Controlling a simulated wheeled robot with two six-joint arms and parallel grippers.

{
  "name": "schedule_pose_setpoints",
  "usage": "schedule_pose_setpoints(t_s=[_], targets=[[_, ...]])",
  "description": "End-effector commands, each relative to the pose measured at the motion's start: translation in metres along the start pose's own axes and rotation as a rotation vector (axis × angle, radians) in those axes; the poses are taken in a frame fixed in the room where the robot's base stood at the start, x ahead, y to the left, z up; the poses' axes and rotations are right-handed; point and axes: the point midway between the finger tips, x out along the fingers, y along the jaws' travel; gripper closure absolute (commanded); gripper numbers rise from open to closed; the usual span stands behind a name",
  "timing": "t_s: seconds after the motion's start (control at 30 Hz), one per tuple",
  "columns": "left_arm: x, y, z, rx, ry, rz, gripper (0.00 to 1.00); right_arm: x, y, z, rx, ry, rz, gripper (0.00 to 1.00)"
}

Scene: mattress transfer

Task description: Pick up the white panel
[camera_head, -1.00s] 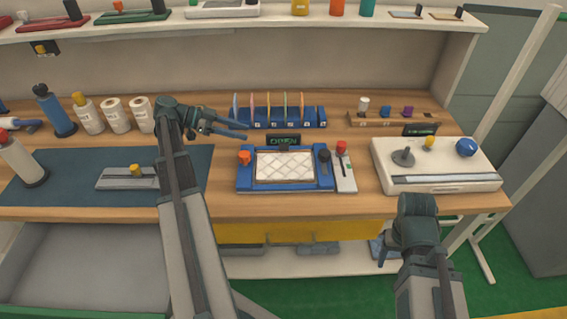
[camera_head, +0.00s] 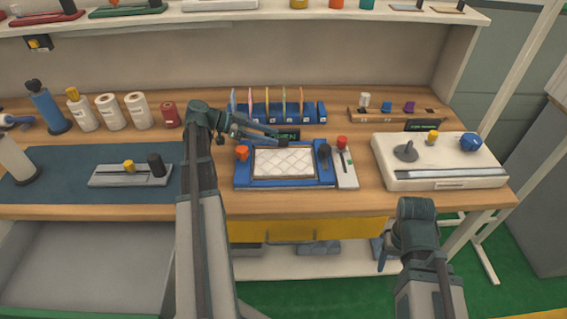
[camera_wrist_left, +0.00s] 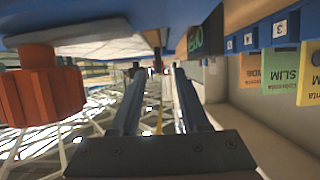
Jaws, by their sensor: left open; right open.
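The white quilted panel (camera_head: 283,163) lies flat in a blue frame (camera_head: 243,179) on the wooden bench, in the middle of the head view. My left gripper (camera_head: 270,138) is open and empty, over the back left part of the frame, apart from the panel. In the left wrist view its two fingers (camera_wrist_left: 157,78) stand apart with nothing between them. An orange-red knob (camera_wrist_left: 40,88) shows large beside them; it is the frame's left knob (camera_head: 242,153). My right gripper (camera_head: 382,254) is low in front of the bench edge, away from the panel; its fingers are mostly hidden.
Behind the frame are a small dark sign (camera_head: 283,134) and a blue rack (camera_head: 305,112) with upright coloured cards. A black knob and a red knob (camera_head: 342,142) stand at the frame's right. A white machine (camera_head: 440,178) is further right, a dark mat (camera_head: 60,185) at left.

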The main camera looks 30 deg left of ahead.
Motion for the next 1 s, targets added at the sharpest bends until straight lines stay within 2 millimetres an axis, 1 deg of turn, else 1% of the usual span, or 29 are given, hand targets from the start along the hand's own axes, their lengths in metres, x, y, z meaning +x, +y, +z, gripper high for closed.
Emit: schedule_pose_setpoints(t_s=[0.03,0.1,0.2,0.4,0.43,0.47,0.6,0.67,0.7,1.0], targets=[[0.010,0.003,0.003,0.001,0.000,0.002,0.55,0.006,-0.001,0.000,0.000,0.000,0.000,0.31],[0.021,0.002,0.003,0.002,0.000,0.003,0.55,0.011,-0.001,-0.001,0.000,0.000,0.000,0.31],[0.030,0.002,0.002,0.001,0.000,0.002,0.55,0.013,-0.001,-0.001,0.000,0.000,0.000,0.31],[0.031,0.001,0.000,0.000,0.000,0.000,0.55,0.012,-0.001,-0.001,0.000,0.000,0.000,0.31],[0.031,0.001,0.000,0.000,0.000,0.000,0.57,0.012,-0.001,-0.001,0.000,0.000,0.000,0.31],[0.030,0.001,0.000,0.000,0.000,0.000,0.62,0.012,-0.001,-0.001,0.000,0.000,0.000,0.31],[0.030,0.001,0.000,0.000,0.000,0.000,0.87,0.012,-0.001,-0.001,0.000,0.000,0.000,0.31],[0.030,0.001,0.000,0.000,0.000,0.000,0.98,0.012,-0.001,-0.001,0.000,0.000,0.000,0.31],[0.030,0.001,0.000,0.000,0.000,0.000,1.00,0.012,-0.001,-0.001,0.000,0.000,0.000,0.31],[0.030,0.001,0.000,0.000,0.000,0.000,1.00,0.012,-0.001,-0.001,0.000,0.000,0.000,0.31]])
